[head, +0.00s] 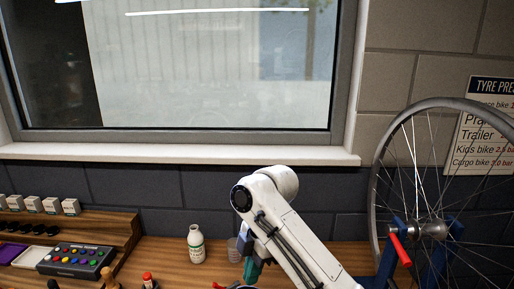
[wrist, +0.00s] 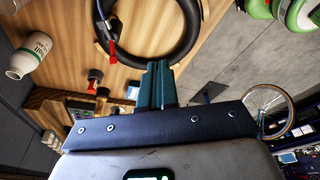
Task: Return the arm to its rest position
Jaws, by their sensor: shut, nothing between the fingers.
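My arm, white with dark cables, reaches up from the lower right in the head view and bends down at its elbow. My gripper (head: 252,270) is low in that view, partly cut off by the bottom edge, with greenish fingers. In the wrist view the green fingers of my gripper (wrist: 157,68) are together, with nothing seen between them. They point toward a black tyre or tube ring (wrist: 160,40) on the wooden bench (wrist: 75,40), apparently apart from it.
A white bottle (head: 196,244) and a clear cup (head: 233,250) stand behind my gripper. A spoked wheel (head: 440,190) in a blue stand is at right. A black box with coloured buttons (head: 76,261) and several small boxes (head: 52,205) are at left. A window (head: 200,70) is behind.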

